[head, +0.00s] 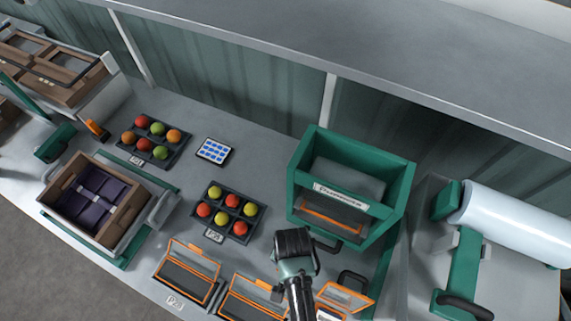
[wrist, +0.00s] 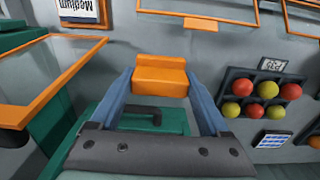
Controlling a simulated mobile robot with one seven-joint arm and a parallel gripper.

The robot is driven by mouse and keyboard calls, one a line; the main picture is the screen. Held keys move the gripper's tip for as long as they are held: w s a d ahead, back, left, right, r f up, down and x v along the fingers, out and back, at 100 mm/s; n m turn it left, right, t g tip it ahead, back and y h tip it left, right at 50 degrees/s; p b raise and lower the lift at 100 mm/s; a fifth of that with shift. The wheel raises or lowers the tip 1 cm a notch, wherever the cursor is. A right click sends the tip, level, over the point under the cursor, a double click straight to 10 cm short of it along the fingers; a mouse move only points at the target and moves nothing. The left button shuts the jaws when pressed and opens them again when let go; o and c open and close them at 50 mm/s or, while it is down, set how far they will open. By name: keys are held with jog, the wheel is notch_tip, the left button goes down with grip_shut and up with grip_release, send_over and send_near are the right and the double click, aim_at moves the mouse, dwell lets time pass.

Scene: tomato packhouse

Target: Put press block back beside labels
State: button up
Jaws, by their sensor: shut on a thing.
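In the wrist view an orange block (wrist: 160,75), which I take to be the press block, sits between the two blue-grey fingers of my gripper (wrist: 161,88). My gripper is shut on it. In the head view my gripper (head: 293,243) is in front of the green bin, and the block is hidden by it. The label sheet also shows at the lower right of the wrist view (wrist: 272,140), well apart from the block.
The green bin (head: 301,186) stands right of the near tomato tray (head: 235,239). The far tomato tray (head: 157,160) and a brown crate (head: 52,190) are at left. Orange-framed clear-lidded boxes (head: 187,271) line the front edge. Bare bench surrounds the label sheet.

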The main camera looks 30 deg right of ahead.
jog(key=shift+s+f+b, duration=0.45)
jog(key=shift+b, duration=0.05)
jog(key=f+b, duration=0.3)
jog(key=shift+w+f, duration=0.15)
jog(key=shift+w, duration=0.05)
jog(key=shift+s+f+b, duration=0.1)
jog(key=shift+f+b, duration=0.55)
jog(key=shift+b, duration=0.05)
jog(key=shift+f+b, duration=0.75)
jog(key=shift+f, duration=0.45)
jog(key=shift+f, duration=0.45)
jog(key=o, duration=1)
jog(key=shift+c, duration=0.6)
jog(key=shift+r, duration=0.15)
